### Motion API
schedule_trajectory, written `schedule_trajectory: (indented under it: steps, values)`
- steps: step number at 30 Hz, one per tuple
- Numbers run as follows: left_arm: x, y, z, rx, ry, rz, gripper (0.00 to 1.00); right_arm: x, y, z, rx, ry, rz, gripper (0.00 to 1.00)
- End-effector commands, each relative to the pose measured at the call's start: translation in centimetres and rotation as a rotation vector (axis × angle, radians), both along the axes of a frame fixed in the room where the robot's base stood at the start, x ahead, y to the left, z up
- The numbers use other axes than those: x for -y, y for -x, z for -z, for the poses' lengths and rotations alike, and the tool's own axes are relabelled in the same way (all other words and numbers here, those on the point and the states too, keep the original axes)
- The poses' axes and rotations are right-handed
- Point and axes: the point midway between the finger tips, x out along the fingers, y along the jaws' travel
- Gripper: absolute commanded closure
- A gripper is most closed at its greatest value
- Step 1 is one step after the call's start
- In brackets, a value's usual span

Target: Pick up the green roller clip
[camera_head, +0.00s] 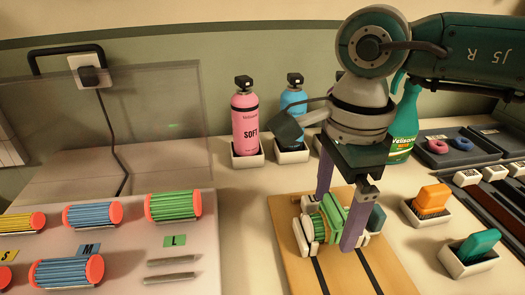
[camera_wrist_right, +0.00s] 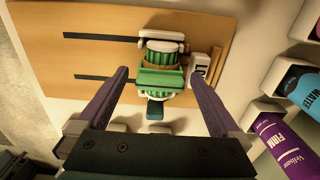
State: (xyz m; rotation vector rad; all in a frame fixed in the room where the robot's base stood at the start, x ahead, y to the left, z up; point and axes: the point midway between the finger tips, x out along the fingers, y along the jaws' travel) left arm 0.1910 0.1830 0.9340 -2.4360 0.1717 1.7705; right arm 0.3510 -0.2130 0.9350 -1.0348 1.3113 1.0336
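A green roller (camera_head: 319,229) lies in a pale cradle on the wooden board (camera_head: 290,262). A lighter green clip (camera_head: 334,212) sits over it. In the right wrist view the clip (camera_wrist_right: 163,79) crosses the ribbed roller (camera_wrist_right: 161,57). My right gripper (camera_head: 340,218) points down over the board, with one purple finger on each side of the clip. In the right wrist view the gripper (camera_wrist_right: 160,76) is open, with a gap between each finger and the clip. The near finger hides part of the clip in the head view. My left gripper is out of view.
A tray (camera_head: 120,266) with several rollers is at left. Behind the board stand a pink bottle (camera_head: 245,128), a blue bottle (camera_head: 293,100) and a green spray bottle (camera_head: 405,125). Orange (camera_head: 432,200) and teal (camera_head: 478,245) brushes sit in holders at right.

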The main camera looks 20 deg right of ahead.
Motion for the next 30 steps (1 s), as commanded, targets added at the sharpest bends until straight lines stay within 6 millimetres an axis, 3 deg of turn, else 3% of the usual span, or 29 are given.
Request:
schedule_trajectory:
  steps: [2, 22, 30]
  values:
    - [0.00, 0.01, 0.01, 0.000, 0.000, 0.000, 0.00, 0.00, 0.00, -0.03, 0.000, 0.000, 0.000, 0.08]
    - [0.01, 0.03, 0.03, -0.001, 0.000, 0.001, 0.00, 0.01, -0.01, -0.06, 0.000, 0.000, 0.001, 0.83]
    - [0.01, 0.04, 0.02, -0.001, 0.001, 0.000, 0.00, 0.00, -0.02, -0.17, 0.000, -0.001, 0.001, 0.86]
